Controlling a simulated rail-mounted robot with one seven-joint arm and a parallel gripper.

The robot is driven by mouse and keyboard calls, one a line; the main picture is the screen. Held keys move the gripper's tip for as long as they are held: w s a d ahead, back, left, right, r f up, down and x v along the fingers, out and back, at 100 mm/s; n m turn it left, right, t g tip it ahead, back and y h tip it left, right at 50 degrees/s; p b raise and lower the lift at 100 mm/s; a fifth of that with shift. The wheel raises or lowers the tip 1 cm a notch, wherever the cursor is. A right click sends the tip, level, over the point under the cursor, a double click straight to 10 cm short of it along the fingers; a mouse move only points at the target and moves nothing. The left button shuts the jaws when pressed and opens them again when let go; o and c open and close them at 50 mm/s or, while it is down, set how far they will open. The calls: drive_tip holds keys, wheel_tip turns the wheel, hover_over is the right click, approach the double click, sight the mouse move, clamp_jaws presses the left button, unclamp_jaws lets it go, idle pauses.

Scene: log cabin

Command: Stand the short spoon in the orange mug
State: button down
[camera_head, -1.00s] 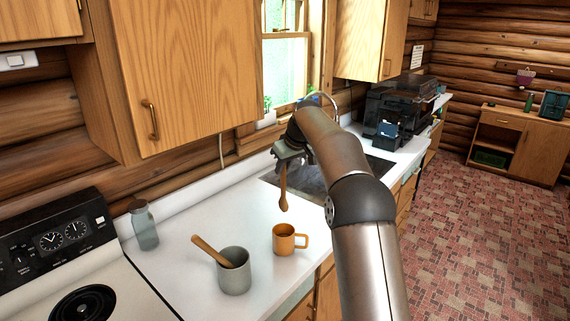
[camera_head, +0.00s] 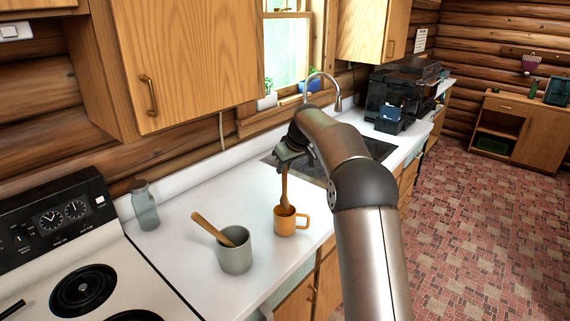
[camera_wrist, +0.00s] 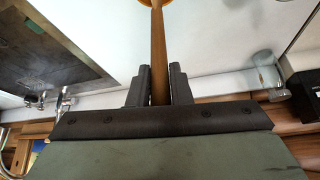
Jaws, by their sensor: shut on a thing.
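The orange mug (camera_head: 285,225) stands upright on the white counter, its handle to the right. My gripper (camera_head: 287,163) is above it, shut on the handle of a brown wooden spoon (camera_head: 285,190), taken as the short spoon. The spoon hangs nearly upright, with its lower end at the mug's mouth; how deep it reaches inside is hard to tell. In the wrist view the spoon handle (camera_wrist: 158,55) runs between the two fingers (camera_wrist: 159,85), and a bit of the orange mug's rim (camera_wrist: 153,3) shows at the top edge.
A grey mug (camera_head: 235,257) with another wooden utensil (camera_head: 212,229) leaning in it stands left of the orange mug. A glass bottle (camera_head: 145,207) is near the stove (camera_head: 85,265). The sink (camera_head: 380,148) lies behind my gripper.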

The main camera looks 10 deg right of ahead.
drive_tip(key=shift+f+b, duration=1.65)
drive_tip(key=shift+f, duration=1.05)
drive_tip(key=c, duration=1.2)
unclamp_jaws()
drive_tip(key=shift+c, duration=0.2)
drive_tip(key=b+v, duration=0.2)
drive_tip(key=v, duration=1.5)
drive_tip(key=shift+r, duration=0.15)
drive_tip(key=shift+s, duration=0.15)
